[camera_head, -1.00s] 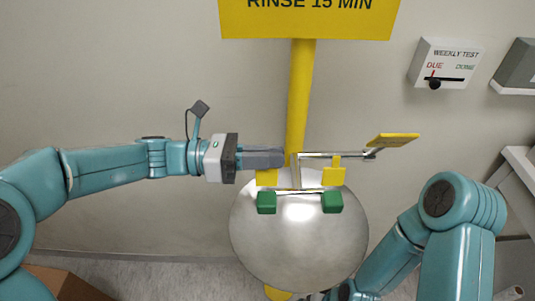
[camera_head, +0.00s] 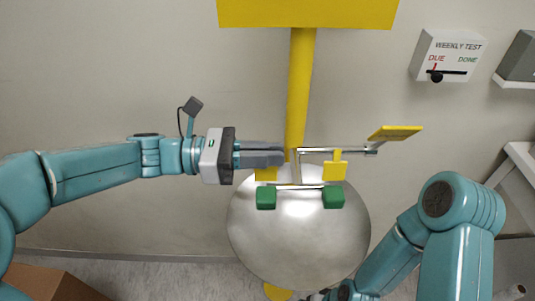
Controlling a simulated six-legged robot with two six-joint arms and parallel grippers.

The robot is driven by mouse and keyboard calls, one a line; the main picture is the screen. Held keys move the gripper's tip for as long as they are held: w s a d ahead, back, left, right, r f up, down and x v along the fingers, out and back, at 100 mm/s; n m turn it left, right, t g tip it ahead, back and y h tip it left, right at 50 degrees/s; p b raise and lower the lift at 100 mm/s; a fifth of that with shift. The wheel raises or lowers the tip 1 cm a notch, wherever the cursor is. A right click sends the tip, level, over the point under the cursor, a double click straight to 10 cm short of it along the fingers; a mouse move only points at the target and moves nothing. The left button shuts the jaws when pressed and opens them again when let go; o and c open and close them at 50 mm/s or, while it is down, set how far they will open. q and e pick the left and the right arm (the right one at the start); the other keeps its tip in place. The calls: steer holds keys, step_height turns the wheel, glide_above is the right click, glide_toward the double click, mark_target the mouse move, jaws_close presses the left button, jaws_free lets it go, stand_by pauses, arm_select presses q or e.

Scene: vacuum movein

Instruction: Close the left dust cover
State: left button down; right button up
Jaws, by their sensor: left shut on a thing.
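A round steel eyewash bowl (camera_head: 300,245) has two green spray heads, the left one (camera_head: 266,197) and the right one (camera_head: 333,197). The yellow left dust cover (camera_head: 266,174) shows above the left green head and apart from it. A matching right dust cover (camera_head: 334,171) stands above the right head. My left gripper (camera_head: 283,154) reaches in from the left, with its grey fingers shut at the left dust cover's upper part, which they hide. The exact contact is hidden. My right arm (camera_head: 440,235) is at the lower right; its gripper is mostly cut off at the bottom edge.
A yellow pole (camera_head: 300,90) rises behind the bowl to a yellow sign (camera_head: 307,12). A metal rod carries a yellow push paddle (camera_head: 395,133) to the right. A weekly test box (camera_head: 447,56) hangs on the wall. A brown box (camera_head: 50,283) is at lower left.

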mark_target(266, 201)
arm_select(q)
steer(key=s+m+b, duration=0.1)
steer(key=m+b, duration=0.1)
steer(key=b, duration=0.1)
steer(key=s+f+m+b, duration=0.1)
steer(key=s+m+b, duration=0.1)
steer(key=m+b, duration=0.1)
steer(key=s+f+m+b, duration=0.1)
steer(key=m+b, duration=0.2)
steer(key=b, duration=0.1)
steer(key=shift+s, duration=0.3)
steer(key=shift+s+f+m+b, duration=0.45)
steer(key=shift+f+m+b, duration=0.3)
steer(key=shift+m+b, duration=1.55)
steer(key=shift+s+f+m+b, duration=0.65)
steer(key=shift+m+b, duration=0.8)
steer(key=shift+b, duration=1.7)
steer(key=shift+s+f+m+b, duration=0.25)
steer(key=shift+f+m+b, duration=0.65)
steer(key=shift+m+b, duration=1.4)
steer(key=shift+n+b, duration=0.4)
steer(key=shift+n, duration=0.05)
steer(key=c, duration=1.3)
jaws_free()
steer(key=shift+a, duration=0.15)
steer(key=shift+a, duration=0.1)
